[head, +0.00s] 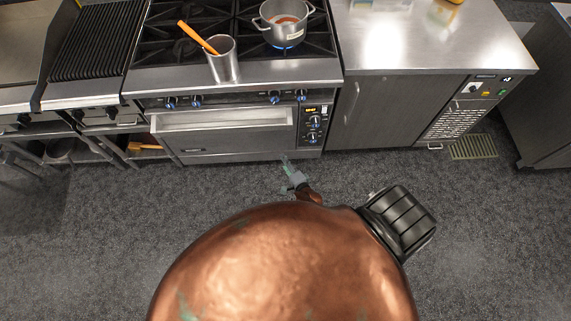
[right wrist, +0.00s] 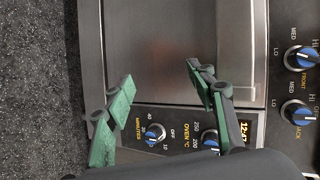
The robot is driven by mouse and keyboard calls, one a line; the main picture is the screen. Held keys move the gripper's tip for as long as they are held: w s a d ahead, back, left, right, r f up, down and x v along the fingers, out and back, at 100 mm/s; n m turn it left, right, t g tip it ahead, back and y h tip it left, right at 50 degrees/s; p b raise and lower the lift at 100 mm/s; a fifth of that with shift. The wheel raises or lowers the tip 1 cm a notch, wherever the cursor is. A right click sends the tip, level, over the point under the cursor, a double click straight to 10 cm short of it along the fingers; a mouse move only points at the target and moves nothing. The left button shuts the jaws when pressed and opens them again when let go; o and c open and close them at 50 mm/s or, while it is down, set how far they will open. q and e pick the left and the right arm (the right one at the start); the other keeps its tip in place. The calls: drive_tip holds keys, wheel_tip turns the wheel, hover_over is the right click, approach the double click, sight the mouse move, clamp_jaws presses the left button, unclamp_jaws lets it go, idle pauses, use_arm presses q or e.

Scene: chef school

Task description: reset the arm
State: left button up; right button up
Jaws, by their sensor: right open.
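My right gripper (head: 291,176) shows small in the head view, over the grey floor just in front of the oven's lower edge. In the right wrist view its two green fingers (right wrist: 160,98) are spread apart, with nothing held between them. Behind them are the steel oven front (right wrist: 165,50) and its control panel (right wrist: 180,122) with blue-ringed knobs. I cannot tell whether the fingers touch the panel. My left gripper is not in view.
The range (head: 240,76) holds a steel pot (head: 283,36) over a blue flame and a steel container (head: 222,62) with an orange-handled utensil (head: 196,37). A steel counter (head: 430,40) stands right. Open floor (head: 90,240) lies in front.

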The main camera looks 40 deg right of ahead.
idle(0.3)
drive_tip(key=s+a+f+n+g+y, duration=0.25)
drive_tip(key=s+f+n, duration=0.45)
drive_tip(key=s+f, duration=0.4)
drive_tip(key=s+f+n+g, duration=0.3)
drive_tip(key=s+f+n, duration=0.1)
drive_tip(key=s, duration=0.8)
drive_tip(key=s+f+n+g, duration=0.3)
drive_tip(key=s+f+n, duration=0.1)
drive_tip(key=s, duration=0.8)
drive_tip(key=s+d+f+n+g, duration=0.1)
drive_tip(key=s+f+n+g, duration=0.3)
drive_tip(key=s, duration=0.8)
drive_tip(key=shift+s+f+n, duration=0.15)
drive_tip(key=shift+s+n, duration=0.05)
drive_tip(key=shift+n, duration=0.6)
